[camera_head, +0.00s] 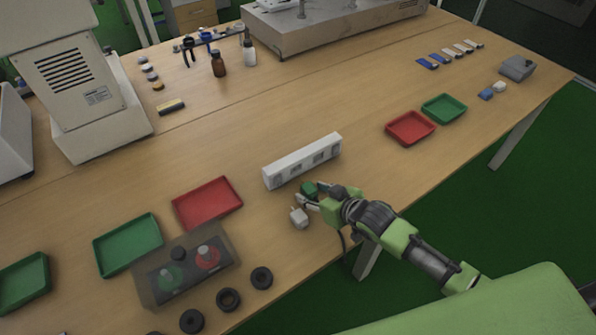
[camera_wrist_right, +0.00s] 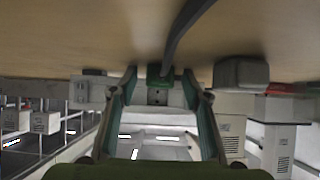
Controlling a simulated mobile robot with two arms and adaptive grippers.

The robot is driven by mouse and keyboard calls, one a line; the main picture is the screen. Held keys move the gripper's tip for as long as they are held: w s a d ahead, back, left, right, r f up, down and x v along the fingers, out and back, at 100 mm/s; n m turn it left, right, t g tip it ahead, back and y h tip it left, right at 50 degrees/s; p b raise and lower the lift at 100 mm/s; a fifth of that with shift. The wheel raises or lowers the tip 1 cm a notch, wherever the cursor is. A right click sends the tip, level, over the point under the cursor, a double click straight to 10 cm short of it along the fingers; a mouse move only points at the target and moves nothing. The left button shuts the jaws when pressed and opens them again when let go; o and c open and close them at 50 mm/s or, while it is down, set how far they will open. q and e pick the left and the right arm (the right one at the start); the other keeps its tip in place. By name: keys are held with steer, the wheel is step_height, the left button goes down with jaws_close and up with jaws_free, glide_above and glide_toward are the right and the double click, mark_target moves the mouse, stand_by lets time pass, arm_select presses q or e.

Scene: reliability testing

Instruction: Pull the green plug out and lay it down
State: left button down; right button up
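The green plug (camera_head: 309,188) is low in front of the white power strip (camera_head: 302,160), on its near side. It looks apart from the strip, with its dark cable running back toward me. In the right wrist view the green plug (camera_wrist_right: 158,73) sits between the fingertips, with a gap showing on the left. The white strip (camera_wrist_right: 158,98) is behind it, a socket face showing. My right gripper (camera_head: 313,195) is open around the plug, low over the table. A white plug (camera_head: 298,217) lies just left of the gripper. My left gripper is not in view.
A red tray (camera_head: 207,203) and green tray (camera_head: 128,244) lie left. A button box (camera_head: 185,265) and black rings (camera_head: 228,299) are at the near edge. Another red tray (camera_head: 410,128) and green tray (camera_head: 444,109) lie right. Bare table surrounds the strip.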

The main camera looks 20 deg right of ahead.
steer(key=shift+s, duration=0.1)
steer(key=v, duration=1.2)
steer(key=s+f, duration=0.1)
steer(key=s+a+g+h, duration=0.1)
steer(key=s, duration=0.1)
steer(key=s+f+g, duration=0.1)
steer(key=s, duration=0.1)
steer(key=shift+s+a+f+m+h, duration=0.15)
steer(key=shift+a+f+m+h, duration=0.15)
steer(key=shift+m, duration=0.1)
steer(key=s+f+m+g+h, duration=0.15)
steer(key=s+g, duration=0.35)
steer(key=s, duration=0.9)
step_height(320, 180, down, 26)
steer(key=s+g, duration=0.1)
steer(key=s, duration=0.1)
steer(key=s+d+f, duration=0.1)
steer(key=s+f, duration=0.7)
steer(key=s+d+f+g, duration=0.1)
steer(key=s+d+f, duration=0.1)
steer(key=s+f, duration=0.7)
steer(key=shift+d+n+g+h, duration=0.3)
steer(key=shift+n+h, duration=0.05)
